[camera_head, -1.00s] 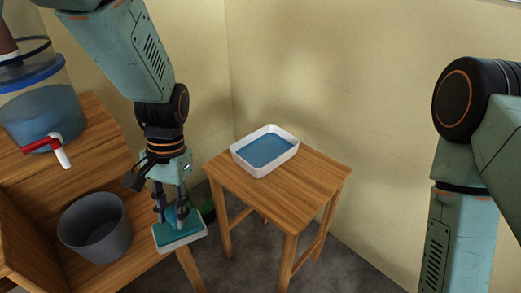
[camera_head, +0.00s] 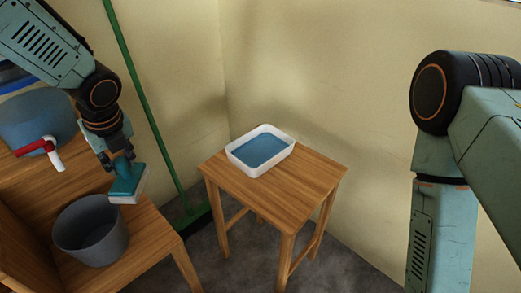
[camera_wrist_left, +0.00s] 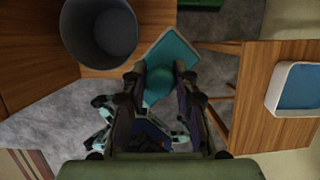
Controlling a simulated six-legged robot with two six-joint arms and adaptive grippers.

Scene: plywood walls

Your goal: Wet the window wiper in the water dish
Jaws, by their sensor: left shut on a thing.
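The window wiper (camera_head: 128,183) is teal with a pale pad edge. My left gripper (camera_head: 118,163) is shut on it and holds it in the air above the right edge of the wooden bench, next to the grey bucket. The wiper also shows in the left wrist view (camera_wrist_left: 172,52), between the fingers (camera_wrist_left: 160,85). The water dish (camera_head: 260,151) is a white rectangular tray with blue water, on a small wooden table to the right of the wiper and apart from it. It shows at the right edge of the wrist view (camera_wrist_left: 291,90). My right gripper is out of view.
A grey bucket (camera_head: 91,231) stands on the wooden bench (camera_head: 140,240). A water container with a red and white tap (camera_head: 40,149) stands behind it. A green broom (camera_head: 147,90) leans in the corner. The small table (camera_head: 301,186) is bare around the dish.

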